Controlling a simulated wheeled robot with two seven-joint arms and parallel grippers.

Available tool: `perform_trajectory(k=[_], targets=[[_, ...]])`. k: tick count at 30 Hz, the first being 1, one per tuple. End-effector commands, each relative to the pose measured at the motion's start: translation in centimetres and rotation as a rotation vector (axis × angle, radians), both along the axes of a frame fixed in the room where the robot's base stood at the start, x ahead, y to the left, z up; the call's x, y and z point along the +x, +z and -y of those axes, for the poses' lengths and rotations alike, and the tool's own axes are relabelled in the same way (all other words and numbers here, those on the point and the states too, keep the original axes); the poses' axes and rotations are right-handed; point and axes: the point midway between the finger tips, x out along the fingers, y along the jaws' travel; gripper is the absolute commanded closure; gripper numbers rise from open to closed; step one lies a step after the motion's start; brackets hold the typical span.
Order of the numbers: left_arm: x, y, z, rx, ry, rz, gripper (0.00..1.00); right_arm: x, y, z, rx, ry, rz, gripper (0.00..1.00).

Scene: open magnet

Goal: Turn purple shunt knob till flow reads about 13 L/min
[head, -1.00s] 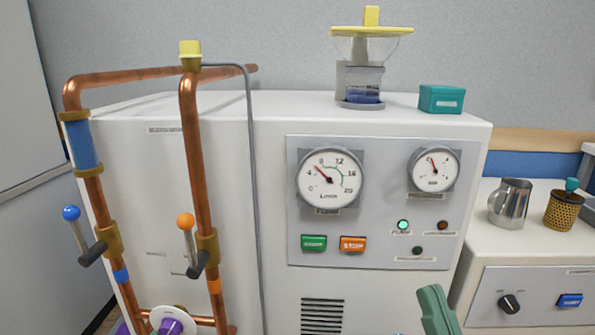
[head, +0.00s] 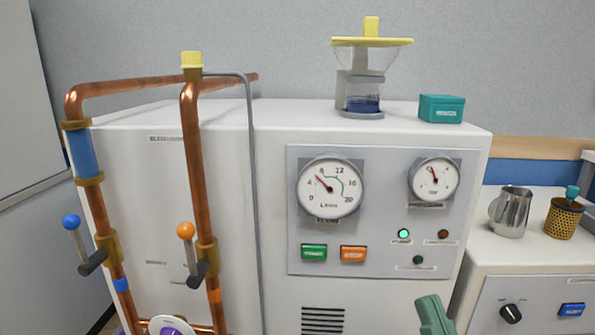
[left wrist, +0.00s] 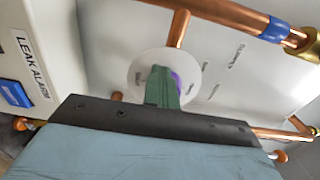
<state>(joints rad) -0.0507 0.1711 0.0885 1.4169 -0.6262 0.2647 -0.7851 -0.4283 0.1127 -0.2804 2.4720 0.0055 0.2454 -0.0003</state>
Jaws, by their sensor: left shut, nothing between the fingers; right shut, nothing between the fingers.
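The purple shunt knob (head: 176,326) sits on a white dial disc at the bottom edge of the head view, mostly cut off. It also shows in the left wrist view (left wrist: 177,79), partly hidden behind my left gripper. My left gripper (left wrist: 162,80) is shut and empty, its green fingers in front of the knob; I cannot tell if they touch it. It is out of the head view. The flow gauge (head: 330,188) needle points up-left, between 4 and 8. My right gripper (head: 433,312) is shut and empty, low in front of the cabinet.
Copper pipes (head: 194,150) with a blue-ball lever (head: 71,222) and an orange-ball lever (head: 186,231) stand left of the panel. Green (head: 313,253) and orange (head: 353,254) buttons lie below the gauge. A blue leak alarm button (left wrist: 14,93) shows in the left wrist view.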

Motion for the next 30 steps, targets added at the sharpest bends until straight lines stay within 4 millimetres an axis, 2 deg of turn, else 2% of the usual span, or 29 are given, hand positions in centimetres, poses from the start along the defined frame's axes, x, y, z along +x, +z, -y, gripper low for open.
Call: perform_trajectory(k=[1,30], targets=[[0.0,0.0,0.4,-0.001,-0.008,0.003,1.0,0.1,-0.1,0.0,-0.003,0.0,-0.009,1.0],[0.1,2.0,0.2,-0.002,-0.009,0.006,1.0,1.9,-2.2,-0.4,-0.082,0.0,-0.274,1.0]])
